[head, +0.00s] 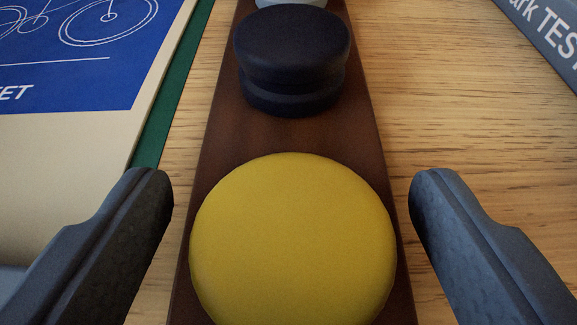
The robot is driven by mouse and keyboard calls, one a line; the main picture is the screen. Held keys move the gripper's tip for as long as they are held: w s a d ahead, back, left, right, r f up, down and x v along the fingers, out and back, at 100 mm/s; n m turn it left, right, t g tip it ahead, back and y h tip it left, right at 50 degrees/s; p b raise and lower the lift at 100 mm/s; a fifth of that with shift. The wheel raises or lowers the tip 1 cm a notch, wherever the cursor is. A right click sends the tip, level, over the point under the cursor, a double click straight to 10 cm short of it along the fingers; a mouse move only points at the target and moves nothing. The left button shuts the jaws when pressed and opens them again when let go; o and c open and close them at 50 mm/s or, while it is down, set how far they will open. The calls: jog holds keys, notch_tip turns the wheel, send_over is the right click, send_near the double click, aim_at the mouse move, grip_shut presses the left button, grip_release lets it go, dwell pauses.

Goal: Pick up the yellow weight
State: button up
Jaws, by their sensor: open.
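The yellow weight (293,240) is a round disc with a smooth top, at the lower middle of the head view. It sits on a dark brown wooden strip (290,135). My gripper (291,190) is open, with one dark finger to the left of the weight and one to the right. A gap shows between each finger and the weight, and neither finger touches it. The lower edge of the weight reaches the bottom of the picture, and its underside is hidden.
A black weight (292,55) stands behind the yellow one on the strip, with a pale object (291,3) beyond it, cut off. A blue print (70,50) on a cream sheet lies left, beside a green edge (170,110). A grey lettered object (545,30) lies right. Bare wood (450,110) shows between.

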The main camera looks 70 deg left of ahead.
jog(key=shift+w+a, duration=0.1)
jog(key=shift+a, duration=0.15)
jog(key=c, duration=1.4)
